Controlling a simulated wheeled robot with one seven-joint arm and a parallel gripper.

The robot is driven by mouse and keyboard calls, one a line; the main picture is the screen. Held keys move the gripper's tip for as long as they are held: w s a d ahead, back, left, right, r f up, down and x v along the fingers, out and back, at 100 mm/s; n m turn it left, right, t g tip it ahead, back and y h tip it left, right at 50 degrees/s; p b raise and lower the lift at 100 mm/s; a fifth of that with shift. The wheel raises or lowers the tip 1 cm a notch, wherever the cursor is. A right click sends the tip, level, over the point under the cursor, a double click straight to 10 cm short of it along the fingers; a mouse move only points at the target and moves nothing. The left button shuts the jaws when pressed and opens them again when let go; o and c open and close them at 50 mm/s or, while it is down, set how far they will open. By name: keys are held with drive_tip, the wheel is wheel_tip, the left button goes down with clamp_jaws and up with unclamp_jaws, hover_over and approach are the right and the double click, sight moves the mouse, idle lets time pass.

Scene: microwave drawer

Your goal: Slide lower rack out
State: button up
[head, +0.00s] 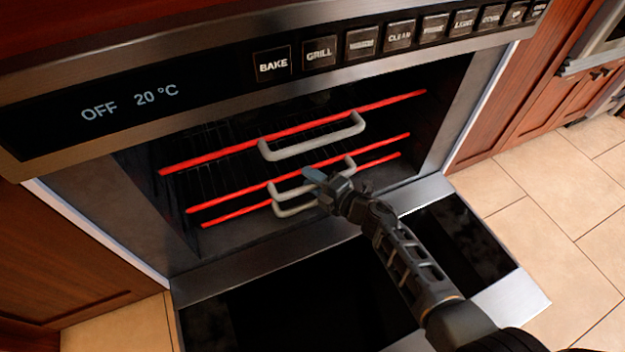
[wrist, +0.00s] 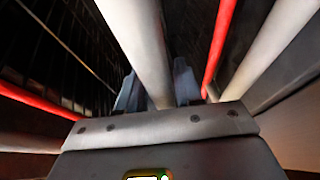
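The open oven holds stacked wire racks with red front bars and pale looped handles. The top rack's handle (head: 312,145) is above my gripper (head: 318,176). The middle handle (head: 272,190) is at my fingertips and partly hidden by them. The lowest handle (head: 293,210) is just below, its right end hidden by my gripper. In the wrist view, my gripper's two blue-grey fingers (wrist: 160,92) are apart, with a pale handle bar (wrist: 140,40) running across the gap between them. I cannot tell whether they press on it.
The oven door (head: 455,235) is folded down under my arm. The control panel (head: 290,70) overhangs the opening. In the wrist view, another pale bar (wrist: 265,50) and a red bar (wrist: 220,40) are close on the right. Tiled floor (head: 555,190) is clear at the right.

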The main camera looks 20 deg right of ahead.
drive_tip(key=shift+s+f, duration=0.1)
drive_tip(key=shift+f, duration=0.15)
drive_tip(key=c, duration=0.5)
clamp_jaws()
drive_tip(key=shift+s+f, duration=0.1)
drive_tip(key=s+p, duration=0.6)
drive_tip(key=s, duration=2.9)
drive_tip(key=shift+s+p, duration=0.3)
drive_tip(key=shift+s, duration=0.1)
drive_tip(key=o, duration=0.8)
unclamp_jaws()
drive_tip(key=shift+o, duration=0.4)
drive_tip(key=shift+w, duration=0.15)
drive_tip(key=shift+r, duration=0.2)
